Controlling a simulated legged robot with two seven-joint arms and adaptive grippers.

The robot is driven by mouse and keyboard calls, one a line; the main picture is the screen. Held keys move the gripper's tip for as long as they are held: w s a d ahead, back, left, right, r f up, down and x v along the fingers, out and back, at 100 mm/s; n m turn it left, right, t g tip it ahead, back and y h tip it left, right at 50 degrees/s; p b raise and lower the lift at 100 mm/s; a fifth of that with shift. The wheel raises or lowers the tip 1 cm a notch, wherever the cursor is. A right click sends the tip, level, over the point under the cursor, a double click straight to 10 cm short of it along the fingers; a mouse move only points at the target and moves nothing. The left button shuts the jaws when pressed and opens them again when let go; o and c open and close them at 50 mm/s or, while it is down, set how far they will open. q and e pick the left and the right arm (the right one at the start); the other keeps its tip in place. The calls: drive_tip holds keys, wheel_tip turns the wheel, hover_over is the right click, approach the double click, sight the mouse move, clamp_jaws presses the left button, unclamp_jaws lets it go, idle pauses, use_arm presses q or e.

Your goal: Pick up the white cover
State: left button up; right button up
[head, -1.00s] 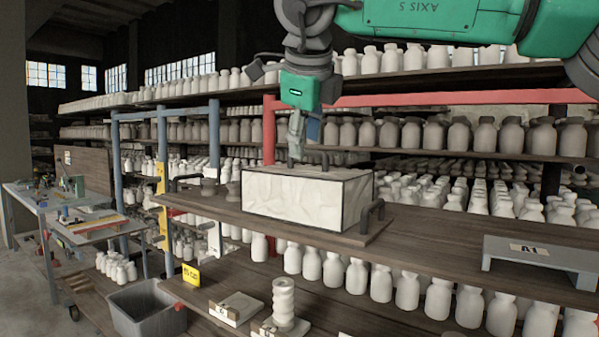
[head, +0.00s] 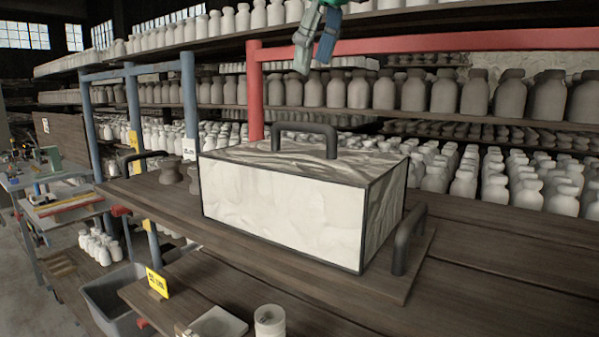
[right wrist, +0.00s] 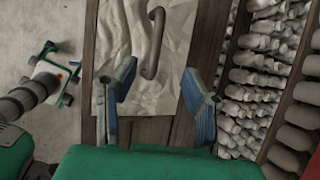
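The white cover (head: 285,205) is a box with crumpled-looking white sides, dark edges and a dark arched handle (head: 304,130) on top. It sits on a wooden board on the shelf. My right gripper (head: 312,55) is at the top of the head view, above the handle and apart from it; its upper part is cut off. In the right wrist view my right gripper (right wrist: 160,92) has its two blue-grey fingers spread and empty. The handle (right wrist: 154,45) shows beyond the fingers, nearer the left one. My left gripper cannot be made out.
The board has side handles (head: 405,240). Small dark pots (head: 170,172) stand left of the cover. The shelf (head: 500,255) right of the cover is clear in view.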

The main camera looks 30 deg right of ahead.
sight(302, 123)
drive_tip(key=x, duration=0.7)
drive_tip(key=shift+s+d, duration=0.1)
drive_tip(key=shift+d, duration=0.05)
drive_tip(key=shift+d+f, duration=0.25)
drive_tip(key=shift+f, duration=0.4)
drive_tip(key=x, duration=0.3)
drive_tip(key=shift+s+a+f, duration=0.1)
drive_tip(key=shift+a+f, duration=0.05)
drive_tip(key=shift+f, duration=0.1)
drive_tip(key=shift+w+a+f, duration=0.15)
drive_tip(key=shift+w+f, duration=0.15)
drive_tip(key=shift+w, duration=0.1)
drive_tip(key=shift+s+a+r, duration=0.1)
drive_tip(key=shift+c, duration=0.8)
drive_tip(key=shift+s, duration=0.1)
drive_tip(key=c, duration=0.7)
clamp_jaws()
